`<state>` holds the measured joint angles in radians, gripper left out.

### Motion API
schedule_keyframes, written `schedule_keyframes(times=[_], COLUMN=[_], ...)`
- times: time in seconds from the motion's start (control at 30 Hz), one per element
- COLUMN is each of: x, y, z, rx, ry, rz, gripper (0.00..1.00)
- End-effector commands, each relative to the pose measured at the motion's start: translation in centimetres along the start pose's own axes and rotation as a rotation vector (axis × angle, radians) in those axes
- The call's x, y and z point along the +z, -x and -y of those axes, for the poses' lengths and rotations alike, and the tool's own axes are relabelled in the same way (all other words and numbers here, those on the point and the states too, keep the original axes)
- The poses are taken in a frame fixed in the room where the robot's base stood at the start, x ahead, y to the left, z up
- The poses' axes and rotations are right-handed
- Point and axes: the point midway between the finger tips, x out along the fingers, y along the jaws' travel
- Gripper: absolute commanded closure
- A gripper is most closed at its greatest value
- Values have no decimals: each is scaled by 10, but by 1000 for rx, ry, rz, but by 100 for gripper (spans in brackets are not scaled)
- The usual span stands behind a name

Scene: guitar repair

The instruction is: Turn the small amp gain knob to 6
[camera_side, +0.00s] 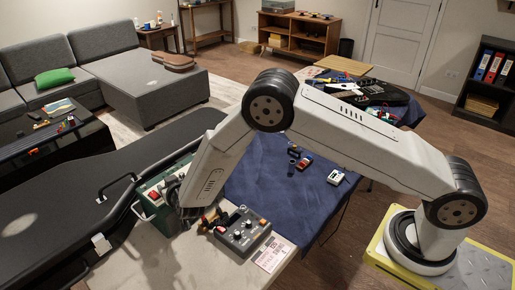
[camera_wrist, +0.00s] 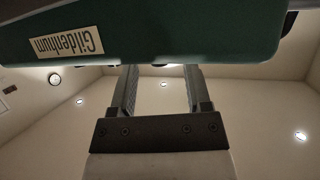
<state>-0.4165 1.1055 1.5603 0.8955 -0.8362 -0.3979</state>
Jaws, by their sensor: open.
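The small amp (camera_side: 152,203) is a dark green box with a red part on its face, on the bench at the left of my gripper in the side view. In the wrist view the green amp body (camera_wrist: 190,32) fills the top, with an upside-down "Gildenhum" label (camera_wrist: 66,41). My gripper (camera_wrist: 161,74) is open, its two fingers apart with nothing visible between them. The finger ends reach the amp's edge; whether they touch it I cannot tell. In the side view my gripper (camera_side: 190,214) is small and dark beside the amp. The gain knob and its setting cannot be made out.
A grey box with knobs (camera_side: 243,232) stands right of my gripper, with a printed card (camera_side: 274,254) beside it. A blue-covered table (camera_side: 270,190) holds small items behind.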

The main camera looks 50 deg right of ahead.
Motion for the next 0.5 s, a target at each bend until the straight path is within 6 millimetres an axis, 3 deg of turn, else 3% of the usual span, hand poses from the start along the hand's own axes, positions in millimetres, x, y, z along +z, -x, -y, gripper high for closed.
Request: schedule_keyframes(times=[0.5], x=[-1], y=[49], z=[0], rx=[-1], ry=[0], rz=[-1], gripper=[38])
